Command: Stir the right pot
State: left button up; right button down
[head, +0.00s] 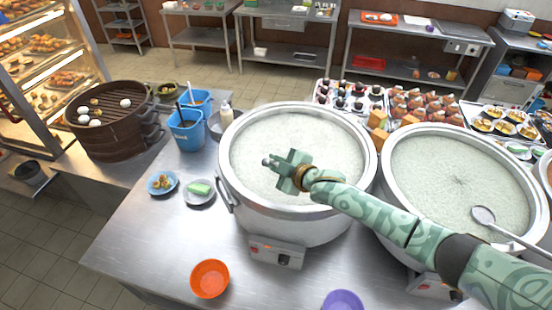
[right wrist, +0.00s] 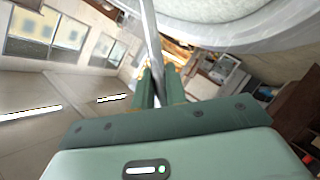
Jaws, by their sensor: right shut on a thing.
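The right pot (head: 390,195) is a wide steel stockpot full of pale congee. A ladle (head: 485,216) rests in it, its handle lying over the right rim. My right gripper (head: 286,168) is above the left pot (head: 232,185), which also holds congee. It is shut on a thin metal handle (right wrist: 151,40), apparently a second ladle's. A short grey end (head: 268,161) shows beyond the fingers in the head view; I cannot see the bowl or whether it touches the congee. My left gripper is not in view.
An orange bowl (head: 210,279) and a purple bowl (head: 343,301) stand at the counter's front. Blue containers (head: 187,131), small plates (head: 199,191) and a dark steamer (head: 112,122) are to the left. Trays of bottles and food (head: 415,103) stand behind the pots.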

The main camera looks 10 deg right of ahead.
jog(key=shift+r, duration=0.1)
dwell(0.4)
notch_tip(320, 180, up, 6)
jog(key=p, duration=0.6)
jog(key=shift+r, duration=0.5)
notch_tip(320, 180, up, 8)
jog(key=shift+f, duration=0.15)
jog(key=shift+n+t+b, duration=0.7)
jog(key=shift+t+b, duration=0.1)
jog(key=shift+b, duration=0.85)
